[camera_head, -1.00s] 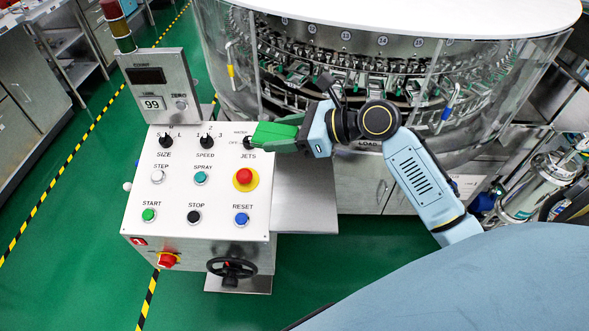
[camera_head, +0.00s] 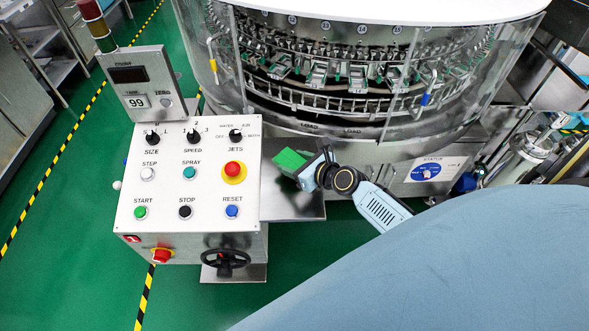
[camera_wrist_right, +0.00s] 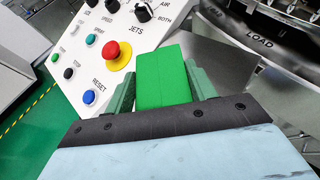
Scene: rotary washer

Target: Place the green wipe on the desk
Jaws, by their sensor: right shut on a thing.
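The green wipe (camera_head: 289,160) is a bright green block held at the tip of my right gripper (camera_head: 301,167), just right of the white control panel. In the right wrist view the wipe (camera_wrist_right: 161,78) sits between the two dark green fingers of my right gripper (camera_wrist_right: 163,90), which is shut on it. A grey metal desk surface (camera_head: 290,206) extends from the panel's right side, below the wipe. The same surface shows to the right of the wipe in the wrist view (camera_wrist_right: 222,66). I cannot tell whether the wipe touches it. My left gripper is not in view.
The white control panel (camera_head: 190,217) with knobs, buttons and a red emergency stop (camera_head: 233,169) stands close left of the gripper. The round washer (camera_head: 340,110) with its clear guard is behind. A black handwheel (camera_head: 226,260) sticks out below the panel.

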